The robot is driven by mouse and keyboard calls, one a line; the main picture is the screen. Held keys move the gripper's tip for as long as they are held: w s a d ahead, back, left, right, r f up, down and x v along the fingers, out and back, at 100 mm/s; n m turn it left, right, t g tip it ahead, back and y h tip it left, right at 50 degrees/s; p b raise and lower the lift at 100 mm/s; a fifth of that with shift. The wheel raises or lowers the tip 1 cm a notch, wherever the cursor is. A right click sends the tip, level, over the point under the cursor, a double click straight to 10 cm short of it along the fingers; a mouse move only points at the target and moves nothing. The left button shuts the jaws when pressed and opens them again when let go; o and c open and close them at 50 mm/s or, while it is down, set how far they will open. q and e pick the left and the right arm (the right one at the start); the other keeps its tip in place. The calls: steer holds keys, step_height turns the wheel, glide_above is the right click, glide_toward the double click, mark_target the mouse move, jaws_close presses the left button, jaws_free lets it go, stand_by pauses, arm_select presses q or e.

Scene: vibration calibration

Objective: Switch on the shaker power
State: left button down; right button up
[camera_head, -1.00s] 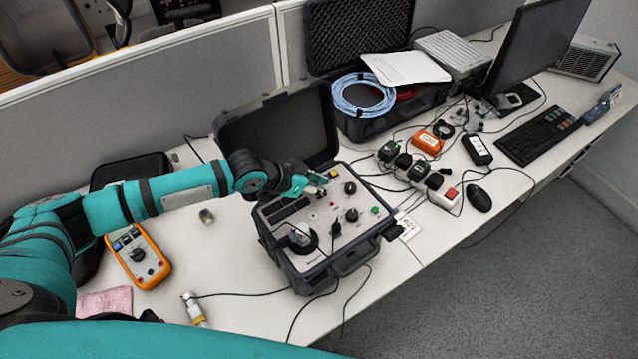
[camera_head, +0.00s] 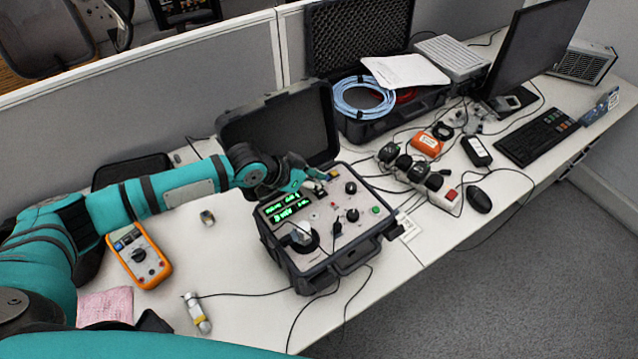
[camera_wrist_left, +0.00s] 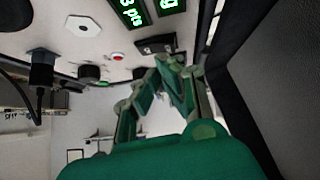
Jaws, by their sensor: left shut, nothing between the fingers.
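The shaker unit (camera_head: 318,262) is an open black case with a light grey panel of knobs and buttons, standing on the white desk. Its display (camera_head: 284,208) is lit with green characters and also shows in the left wrist view (camera_wrist_left: 133,13). My left gripper (camera_head: 326,176) is shut and empty at the panel's back edge. In the left wrist view its fingertips (camera_wrist_left: 172,62) are close to a small black switch (camera_wrist_left: 156,43) on the panel; I cannot tell whether they touch it. A red button (camera_wrist_left: 118,57) sits beside it. My right gripper is not in view.
The case's raised lid (camera_head: 283,128) stands behind my left wrist. An orange multimeter (camera_head: 139,256) and a small cylindrical sensor with a cable (camera_head: 197,313) lie to the left. A power strip (camera_head: 443,195), a mouse (camera_head: 479,200) and cables crowd the right.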

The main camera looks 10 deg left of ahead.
mark_target(318, 192)
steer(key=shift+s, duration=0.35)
arm_select(q)
steer(key=shift+w, duration=0.1)
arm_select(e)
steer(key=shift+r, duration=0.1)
arm_select(q)
steer(key=shift+r+p, duration=0.35)
steer(key=shift+p, duration=0.05)
step_height(318, 192, up, 4)
steer(key=p, duration=0.3)
steer(key=shift+d+f+p, duration=0.15)
steer(key=shift+p, duration=0.2)
steer(key=s+d+b+v, duration=0.1)
steer(key=b+v, duration=0.2)
steer(key=v, duration=0.6)
steer(key=shift+s+a, duration=0.15)
steer(key=shift+s, duration=0.35)
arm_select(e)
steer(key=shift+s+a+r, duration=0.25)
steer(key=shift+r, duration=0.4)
